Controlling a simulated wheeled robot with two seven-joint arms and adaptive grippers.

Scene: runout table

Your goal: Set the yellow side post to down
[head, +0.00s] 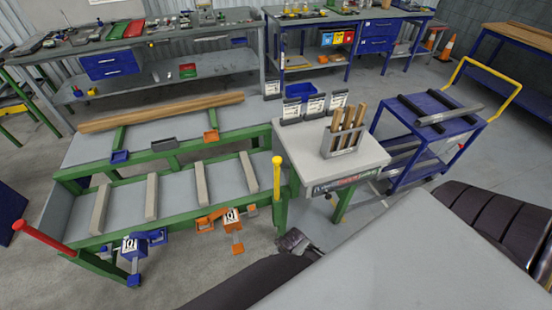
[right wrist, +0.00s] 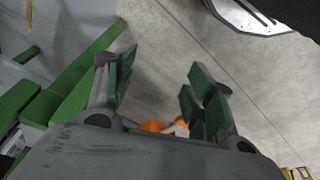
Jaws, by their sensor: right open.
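The yellow side post (head: 277,180) stands upright at the near right corner of the green-framed runout table (head: 178,205). A red post (head: 42,234) at the table's near left corner is tilted outward. Part of a gripper, apparently my right one (head: 297,243), shows low in front of the yellow post, apart from it. In the right wrist view my right gripper (right wrist: 161,92) is open with nothing between its fingers, over the floor beside green frame bars (right wrist: 75,80). The yellow post is not clearly visible there. My left gripper is not in view.
Blue and orange clamps (head: 231,217) hang at the table's front edge. A grey side table (head: 350,155) with a holder of wooden sticks stands right of the post. A blue cart (head: 430,110) is farther right. Concrete floor is clear before the runout table.

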